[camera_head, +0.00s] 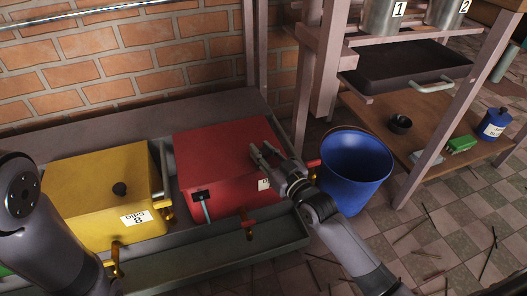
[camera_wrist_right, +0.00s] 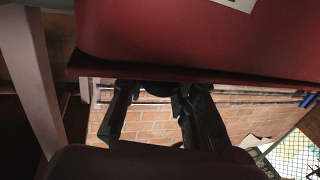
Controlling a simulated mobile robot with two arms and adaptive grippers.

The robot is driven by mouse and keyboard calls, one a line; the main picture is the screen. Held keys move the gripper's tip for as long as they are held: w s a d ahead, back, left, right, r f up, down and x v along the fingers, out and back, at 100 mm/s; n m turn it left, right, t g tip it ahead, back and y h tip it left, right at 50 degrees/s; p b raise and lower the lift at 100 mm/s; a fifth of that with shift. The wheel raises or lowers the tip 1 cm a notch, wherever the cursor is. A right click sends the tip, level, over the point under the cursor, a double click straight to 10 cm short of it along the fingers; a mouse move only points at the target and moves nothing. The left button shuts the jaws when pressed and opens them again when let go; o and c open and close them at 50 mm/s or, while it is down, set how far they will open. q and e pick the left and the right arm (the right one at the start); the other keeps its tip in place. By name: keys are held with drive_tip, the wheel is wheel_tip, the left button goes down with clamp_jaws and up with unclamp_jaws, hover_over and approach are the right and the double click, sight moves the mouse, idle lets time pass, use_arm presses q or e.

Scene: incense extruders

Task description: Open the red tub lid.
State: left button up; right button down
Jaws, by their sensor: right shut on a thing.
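The red tub (camera_head: 215,188) stands in the middle of a long grey trough, and its red lid (camera_head: 215,145) looks closed, though a small gap cannot be ruled out. My right gripper (camera_head: 262,151) reaches in from the lower right, its fingers at the lid's right side. In the right wrist view the fingertips (camera_wrist_right: 155,88) meet the edge of the dark red lid (camera_wrist_right: 200,72), and the grip there is partly hidden. My left arm crosses the left edge of the head view; its gripper is out of frame.
A yellow tub (camera_head: 85,190) marked "DIPS 8" stands left of the red one. A blue bucket (camera_head: 352,190) is on the tiled floor, close to my right forearm. A shelf rack (camera_head: 400,115) stands at the right. Thin sticks lie on the floor.

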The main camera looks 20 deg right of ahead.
drive_tip(key=shift+w, duration=1.95)
drive_tip(key=c, duration=1.3)
unclamp_jaws()
drive_tip(key=v, duration=1.2)
drive_tip(key=shift+c, duration=0.2)
